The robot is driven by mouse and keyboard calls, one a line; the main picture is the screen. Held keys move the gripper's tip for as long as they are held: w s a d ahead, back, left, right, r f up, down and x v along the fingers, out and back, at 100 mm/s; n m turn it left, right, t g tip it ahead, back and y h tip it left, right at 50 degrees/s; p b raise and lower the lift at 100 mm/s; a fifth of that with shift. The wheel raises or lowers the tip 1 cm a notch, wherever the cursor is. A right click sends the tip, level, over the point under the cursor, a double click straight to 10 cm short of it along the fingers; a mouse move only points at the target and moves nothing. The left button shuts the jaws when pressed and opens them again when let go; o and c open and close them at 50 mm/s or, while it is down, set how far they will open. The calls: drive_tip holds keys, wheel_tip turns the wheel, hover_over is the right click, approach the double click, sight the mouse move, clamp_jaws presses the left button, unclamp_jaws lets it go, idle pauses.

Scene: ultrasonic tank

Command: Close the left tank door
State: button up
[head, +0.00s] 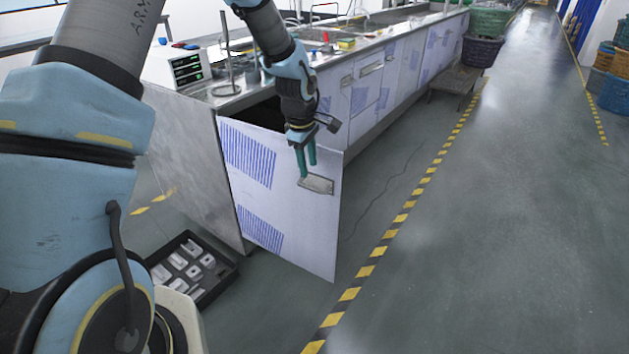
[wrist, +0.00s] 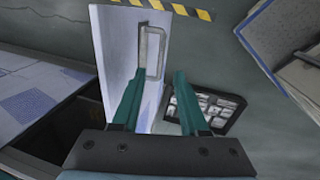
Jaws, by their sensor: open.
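The left tank door (head: 280,215) is a white panel with blue striped patches. It stands swung open, out from the front of the long tank bench, with a dark opening behind its top edge. Its metal handle (head: 316,184) is near the free, right-hand edge. My gripper (head: 306,170) points down at the door's upper part, just above and left of the handle in the picture. In the wrist view the open, empty fingers (wrist: 158,76) reach toward the door (wrist: 120,35), with the handle (wrist: 153,52) just beyond their tips. I cannot tell whether a finger touches the door.
A black tray of pale parts (head: 232,268) lies on the floor left of the door. A box with a green display (head: 182,68) stands on the bench top. A low stool with baskets (head: 482,50) stands farther along. The floor (head: 480,230) to the right is clear.

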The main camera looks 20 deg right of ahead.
sight(310, 189)
drive_tip(key=f, duration=0.4)
drive_tip(key=w+d+f, duration=0.1)
drive_tip(key=f, duration=0.2)
drive_tip(key=shift+p, duration=0.4)
drive_tip(key=shift+c, duration=0.2)
clamp_jaws()
idle(0.7)
